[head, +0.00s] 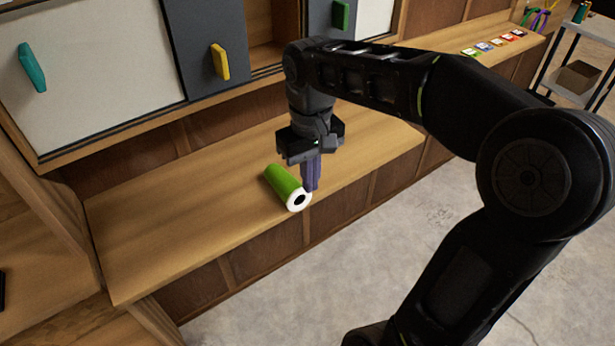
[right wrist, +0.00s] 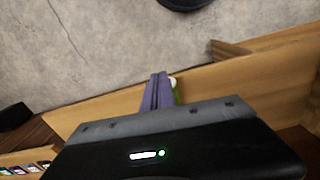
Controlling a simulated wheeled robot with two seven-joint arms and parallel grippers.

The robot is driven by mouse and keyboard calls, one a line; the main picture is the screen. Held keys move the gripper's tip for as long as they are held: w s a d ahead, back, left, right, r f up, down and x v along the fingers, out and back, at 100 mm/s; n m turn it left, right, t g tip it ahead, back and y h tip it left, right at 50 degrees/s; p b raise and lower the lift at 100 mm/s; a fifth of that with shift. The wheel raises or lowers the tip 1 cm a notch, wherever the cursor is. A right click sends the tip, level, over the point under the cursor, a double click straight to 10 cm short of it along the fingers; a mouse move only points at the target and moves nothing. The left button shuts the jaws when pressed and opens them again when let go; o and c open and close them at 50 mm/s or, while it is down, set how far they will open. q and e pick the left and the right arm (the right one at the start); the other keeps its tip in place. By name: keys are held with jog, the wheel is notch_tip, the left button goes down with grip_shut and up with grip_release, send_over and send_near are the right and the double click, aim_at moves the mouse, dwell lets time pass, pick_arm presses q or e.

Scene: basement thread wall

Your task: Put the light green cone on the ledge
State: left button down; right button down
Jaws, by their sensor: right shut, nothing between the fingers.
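The light green cone (head: 284,186) lies on its side on the wooden ledge (head: 170,225), near its front edge. Its white end with a dark hole faces the front right. My right gripper (head: 311,188) is just to the right of the cone, pointing down, with its purple fingers shut and empty. The fingers are beside the cone; I cannot tell whether they touch it. In the right wrist view the shut fingers (right wrist: 160,92) hide most of the cone, and only a sliver of white and green (right wrist: 175,88) shows beside them. My left gripper is not in view.
Behind the ledge is a cabinet with sliding panels and teal (head: 32,67), yellow (head: 220,62) and green (head: 341,15) handles. Several small coloured cards (head: 497,43) lie at the ledge's far right. A metal cart (head: 580,70) stands beyond. The ledge left of the cone is clear.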

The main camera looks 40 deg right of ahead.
aim_at(294, 189)
pick_arm(q)
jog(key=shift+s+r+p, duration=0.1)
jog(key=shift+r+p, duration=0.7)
jog(key=shift+p, duration=0.1)
pick_arm(e)
jog(key=w+f, duration=0.4)
jog(key=f, duration=0.4)
jog(key=shift+d+f, duration=0.15)
jog(key=shift+d, duration=0.05)
